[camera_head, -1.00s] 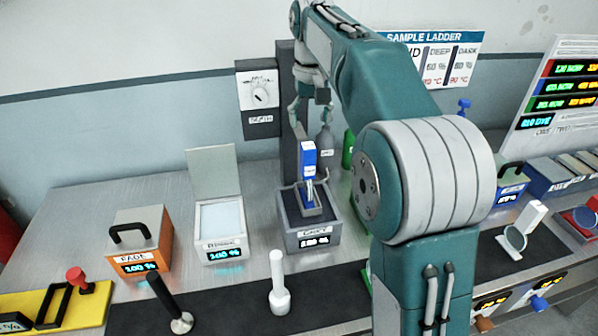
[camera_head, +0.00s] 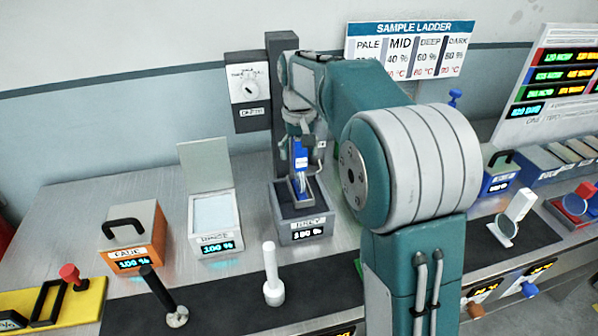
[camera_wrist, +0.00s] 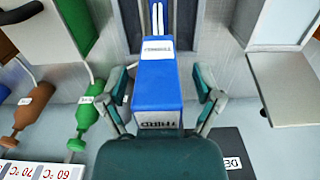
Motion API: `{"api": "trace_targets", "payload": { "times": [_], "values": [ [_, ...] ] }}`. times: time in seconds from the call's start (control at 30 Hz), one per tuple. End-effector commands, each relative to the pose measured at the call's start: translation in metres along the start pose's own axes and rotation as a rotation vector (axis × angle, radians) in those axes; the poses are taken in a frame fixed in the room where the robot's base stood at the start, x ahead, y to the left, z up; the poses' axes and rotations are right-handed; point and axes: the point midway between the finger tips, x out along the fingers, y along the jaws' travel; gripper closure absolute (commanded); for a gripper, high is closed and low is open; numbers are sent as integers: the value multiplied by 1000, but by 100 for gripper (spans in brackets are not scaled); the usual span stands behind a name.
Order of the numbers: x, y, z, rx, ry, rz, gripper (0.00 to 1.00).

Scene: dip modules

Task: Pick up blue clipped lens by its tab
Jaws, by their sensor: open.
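A blue upright block (camera_head: 301,156) with a white label stands in the open dark-topped grey station (camera_head: 304,232). It also shows in the wrist view (camera_wrist: 157,100), with pale prongs at its far end. It may be the blue clipped lens's tab; no lens disc can be made out on it. My gripper (camera_wrist: 162,88) is open, with one finger on each side of this block and visible gaps between. In the head view my gripper (camera_head: 302,140) is at the block's upper part, partly hidden by my arm. A clipped lens (camera_head: 505,228) with a white tab lies on the right.
A lidded white box (camera_head: 213,222) and an orange box (camera_head: 134,238) stand left of the station. A white post (camera_head: 272,275) stands in front. A dark wall column (camera_head: 284,60) rises behind. A blue and red lens piece (camera_head: 575,204) is at far right.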

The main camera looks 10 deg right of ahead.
Motion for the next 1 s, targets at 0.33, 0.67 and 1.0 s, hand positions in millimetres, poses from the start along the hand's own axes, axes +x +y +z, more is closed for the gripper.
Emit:
{"api": "trace_targets", "payload": {
  "times": [0.33,0.67,1.0],
  "values": [
    [0,0,0,0,-1,0,100],
    [-2,0,0,0,-2,0,100],
    [-47,2,12,0,4,0,100]
  ]
}}
